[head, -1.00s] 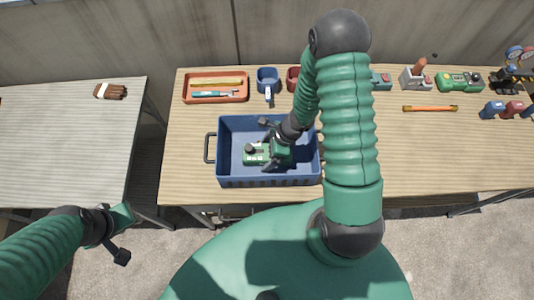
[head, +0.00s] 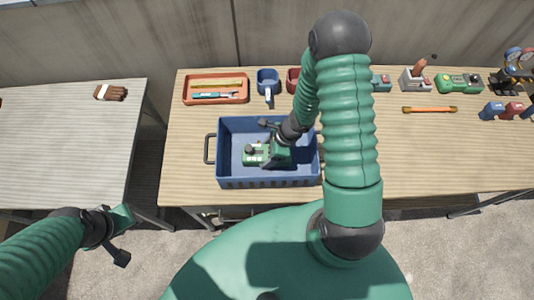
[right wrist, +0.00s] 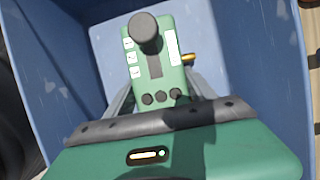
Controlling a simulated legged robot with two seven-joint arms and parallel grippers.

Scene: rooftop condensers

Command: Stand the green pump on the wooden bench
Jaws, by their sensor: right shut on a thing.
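The green pump (head: 254,156) is a green block with a dark round knob, inside the blue crate (head: 230,183). The right wrist view shows the pump (right wrist: 153,75) with white labels and dark buttons. My right gripper (head: 268,149) reaches down into the crate and is shut on the pump; its fingertips are partly hidden by the pump and the hand. The crate stands on the wooden bench (head: 420,150). My left gripper (head: 125,235) is open and empty, low at the left, away from the bench.
An orange tray (head: 215,101) with tools and a blue cup (head: 268,75) stand behind the crate. Another green device (head: 460,83) and a screwdriver-like tool (head: 430,109) lie at the right. A grey table (head: 70,150) stands left across a gap. The bench's front right is clear.

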